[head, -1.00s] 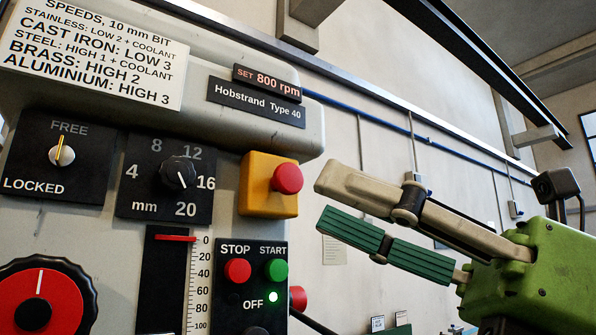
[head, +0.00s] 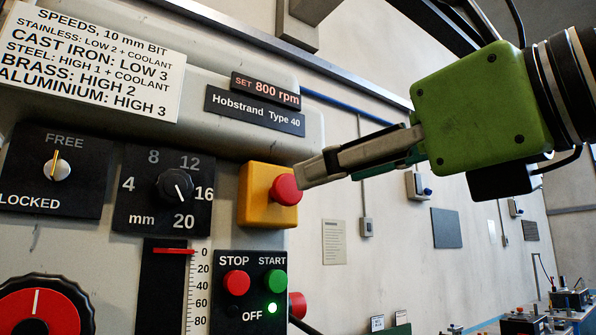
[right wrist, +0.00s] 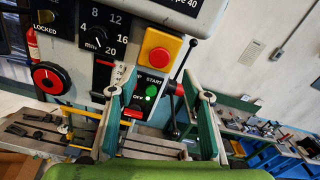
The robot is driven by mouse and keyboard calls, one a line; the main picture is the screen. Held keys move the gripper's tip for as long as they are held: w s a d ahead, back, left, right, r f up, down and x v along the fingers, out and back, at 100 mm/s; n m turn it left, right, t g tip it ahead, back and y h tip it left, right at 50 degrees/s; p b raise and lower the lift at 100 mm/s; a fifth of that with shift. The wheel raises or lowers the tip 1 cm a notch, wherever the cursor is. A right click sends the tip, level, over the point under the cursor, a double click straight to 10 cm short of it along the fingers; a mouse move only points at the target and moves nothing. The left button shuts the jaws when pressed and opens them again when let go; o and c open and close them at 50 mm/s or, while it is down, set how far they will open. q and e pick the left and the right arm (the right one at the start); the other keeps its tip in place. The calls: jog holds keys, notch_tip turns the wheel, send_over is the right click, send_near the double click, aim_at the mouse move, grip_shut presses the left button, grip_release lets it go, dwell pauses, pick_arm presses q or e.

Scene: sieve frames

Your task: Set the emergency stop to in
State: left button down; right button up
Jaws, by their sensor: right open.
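The emergency stop is a red mushroom button (head: 286,190) on a yellow box (head: 256,206) at the machine's right front edge. Its red cap stands out from the box; I cannot tell whether it is latched in. In the right wrist view the red button (right wrist: 158,57) is above the gap between my fingers. My right gripper (head: 308,172) comes in from the right, its fingertips beside the button's right edge. I cannot tell whether they touch it. In the right wrist view my right gripper (right wrist: 160,94) is open, with nothing held between its fingers. My left gripper is not in view.
A dark lever (right wrist: 182,85) stands near the right finger. Open room lies right of the machine.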

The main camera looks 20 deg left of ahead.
aim_at(290, 186)
jog(key=p+x, duration=0.2)
jog(key=x, duration=0.4)
jog(key=shift+w+a+r, duration=0.15)
jog(key=shift+w+a, duration=0.05)
jog(key=shift+a, duration=0.1)
jog(key=shift+p+x, duration=0.4)
jog(key=shift+x, duration=0.4)
